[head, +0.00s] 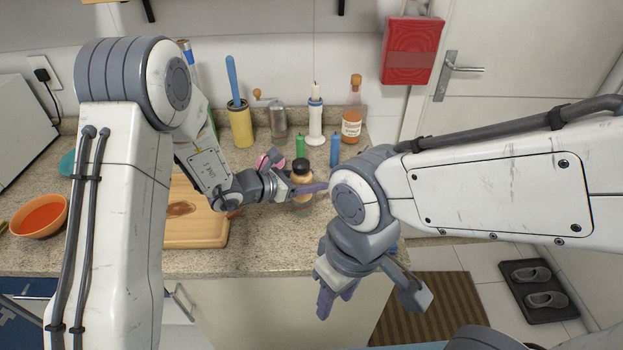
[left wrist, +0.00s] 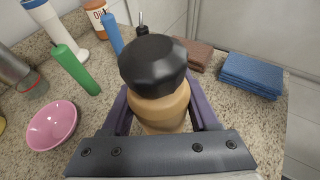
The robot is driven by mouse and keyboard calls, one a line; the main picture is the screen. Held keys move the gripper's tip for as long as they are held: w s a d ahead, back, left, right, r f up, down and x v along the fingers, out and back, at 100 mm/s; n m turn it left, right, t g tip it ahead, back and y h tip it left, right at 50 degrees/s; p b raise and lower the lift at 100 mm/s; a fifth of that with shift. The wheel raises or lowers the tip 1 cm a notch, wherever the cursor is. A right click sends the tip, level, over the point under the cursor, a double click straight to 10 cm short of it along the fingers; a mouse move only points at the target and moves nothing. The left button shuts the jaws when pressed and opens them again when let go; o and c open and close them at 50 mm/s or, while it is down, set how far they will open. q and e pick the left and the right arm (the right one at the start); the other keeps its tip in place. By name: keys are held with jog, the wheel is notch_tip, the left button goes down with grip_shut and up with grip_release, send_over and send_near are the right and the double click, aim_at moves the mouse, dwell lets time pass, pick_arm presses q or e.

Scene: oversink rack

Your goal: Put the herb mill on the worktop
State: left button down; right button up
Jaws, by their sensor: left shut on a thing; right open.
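The herb mill (head: 302,167), with a tan body and a black faceted cap, is held upright over the worktop (head: 285,235) near its right part. It fills the middle of the left wrist view (left wrist: 155,75). My left gripper (head: 303,186) is shut on its body, with one purple finger on each side. The mill's base is hidden, so I cannot tell whether it touches the worktop. My right gripper (head: 337,297) is open and empty, low in front of the worktop's front edge.
A hand grinder (head: 278,120), yellow holder (head: 241,125) and sauce bottle (head: 352,118) line the back. A wooden board (head: 195,232) lies left. Folded blue cloths (left wrist: 252,76) lie right.

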pick_arm(q)
jog(key=shift+f, duration=0.15)
jog(key=shift+c, duration=0.7)
grip_release()
jog(key=shift+r, duration=0.2)
jog(key=b+v, duration=0.1)
jog(key=v, duration=1.1)
